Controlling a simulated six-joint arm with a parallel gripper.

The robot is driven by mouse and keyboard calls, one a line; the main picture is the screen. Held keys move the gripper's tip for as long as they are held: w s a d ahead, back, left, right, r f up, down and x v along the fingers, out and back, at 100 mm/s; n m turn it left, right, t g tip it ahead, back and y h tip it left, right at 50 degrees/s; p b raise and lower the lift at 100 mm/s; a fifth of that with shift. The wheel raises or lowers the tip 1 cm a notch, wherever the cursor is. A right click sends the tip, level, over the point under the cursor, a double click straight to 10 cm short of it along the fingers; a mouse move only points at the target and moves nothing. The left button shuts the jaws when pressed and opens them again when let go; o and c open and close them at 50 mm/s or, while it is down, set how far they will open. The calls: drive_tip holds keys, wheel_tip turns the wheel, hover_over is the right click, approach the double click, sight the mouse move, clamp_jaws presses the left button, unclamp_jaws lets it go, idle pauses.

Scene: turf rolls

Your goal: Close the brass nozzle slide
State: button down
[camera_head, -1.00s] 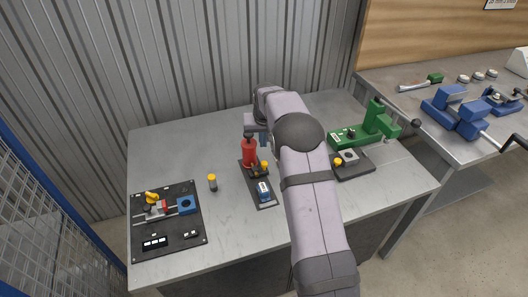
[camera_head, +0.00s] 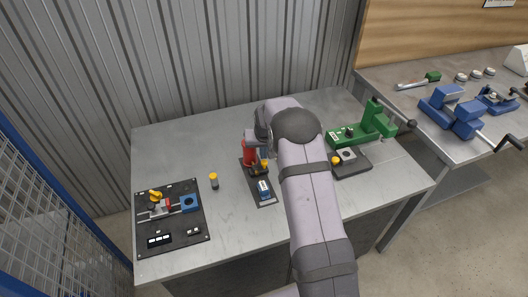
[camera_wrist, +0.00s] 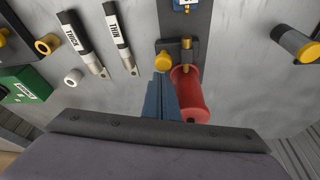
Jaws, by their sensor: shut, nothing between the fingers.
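A red cylinder (camera_wrist: 190,95) stands on a dark plate, with a brass nozzle piece (camera_wrist: 187,48) and a black block (camera_wrist: 172,46) beside it in the wrist view. A yellow knob (camera_wrist: 164,61) sits at the block's side. My gripper (camera_wrist: 161,78) is shut and empty; its blue fingers are beside the red cylinder, with the tips close to the yellow knob. I cannot tell whether they touch. In the head view, my wrist covers the top of the red cylinder (camera_head: 249,156), and the yellow knob (camera_head: 265,163) shows at its right. How far the slide is open is unclear.
A blue labelled piece (camera_head: 264,188) sits at the plate's near end. A yellow-capped cylinder (camera_head: 214,181) stands to the left, and a black fixture board (camera_head: 190,240) lies farther left. A green press (camera_head: 350,139) stands to the right.

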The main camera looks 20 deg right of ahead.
drive_tip(key=shift+s, duration=0.1)
idle(0.3)
drive_tip(key=shift+s, duration=1.75)
drive_tip(key=shift+s+f, duration=0.2)
drive_tip(key=shift+w+d+b, duration=0.2)
drive_tip(key=shift+w, duration=0.55)
drive_tip(key=shift+w+d+b, duration=0.15)
drive_tip(key=shift+w+b, duration=0.05)
drive_tip(key=shift+w, duration=0.55)
drive_tip(key=shift+w+d+b, duration=0.2)
drive_tip(key=shift+w, duration=0.55)
drive_tip(key=d+b+v, duration=0.1)
drive_tip(key=b+v, duration=0.2)
drive_tip(key=v, duration=0.7)
drive_tip(key=shift+a+r, duration=0.3)
drive_tip(key=shift+a, duration=0.15)
